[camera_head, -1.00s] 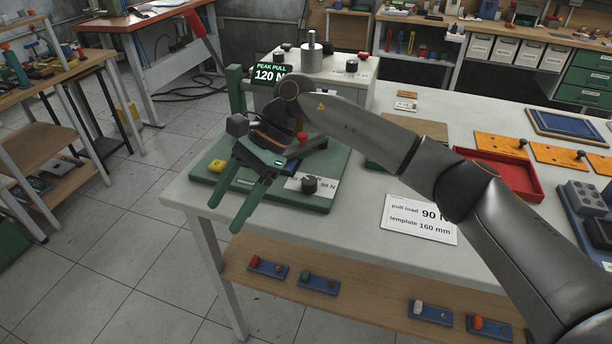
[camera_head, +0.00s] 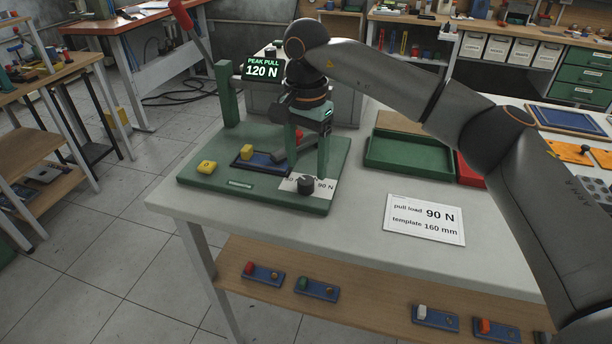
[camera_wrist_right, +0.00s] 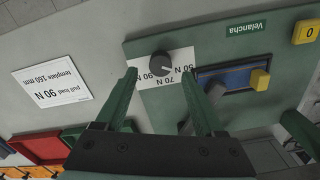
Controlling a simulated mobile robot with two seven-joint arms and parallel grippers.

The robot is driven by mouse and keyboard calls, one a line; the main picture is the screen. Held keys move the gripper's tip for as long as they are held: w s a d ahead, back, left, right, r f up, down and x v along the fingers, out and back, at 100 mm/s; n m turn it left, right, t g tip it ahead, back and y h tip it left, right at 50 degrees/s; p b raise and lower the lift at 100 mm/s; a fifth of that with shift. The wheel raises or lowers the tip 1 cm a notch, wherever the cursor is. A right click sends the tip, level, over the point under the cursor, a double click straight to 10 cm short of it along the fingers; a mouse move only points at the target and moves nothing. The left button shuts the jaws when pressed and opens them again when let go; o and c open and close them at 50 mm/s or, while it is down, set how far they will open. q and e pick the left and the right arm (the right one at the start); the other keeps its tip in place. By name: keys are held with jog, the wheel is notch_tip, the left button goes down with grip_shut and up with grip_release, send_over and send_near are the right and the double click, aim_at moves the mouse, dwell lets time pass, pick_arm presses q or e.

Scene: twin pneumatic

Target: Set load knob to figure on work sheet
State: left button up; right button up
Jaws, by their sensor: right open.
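The load knob (camera_head: 305,184) is a small black round knob on a white dial plate at the front right of a green base. It also shows in the right wrist view (camera_wrist_right: 161,64), where the plate (camera_wrist_right: 167,83) reads 50 N, 70 N and 90 N upside down. I cannot clearly tell which figure the knob points to. The work sheet (camera_head: 424,219) on the bench reads pull load 90 N, template 160 mm. My right gripper (camera_head: 307,168) points down just above the knob, open and empty. Its green fingers (camera_wrist_right: 162,78) flank the knob in the wrist view.
A display (camera_head: 262,67) reads PEAK PULL 120 N. A green tray (camera_head: 408,153) stands to the right. Bench around the sheet is clear.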

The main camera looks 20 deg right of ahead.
aim_at(306, 180)
jog(key=shift+f, duration=1.95)
grip_shut()
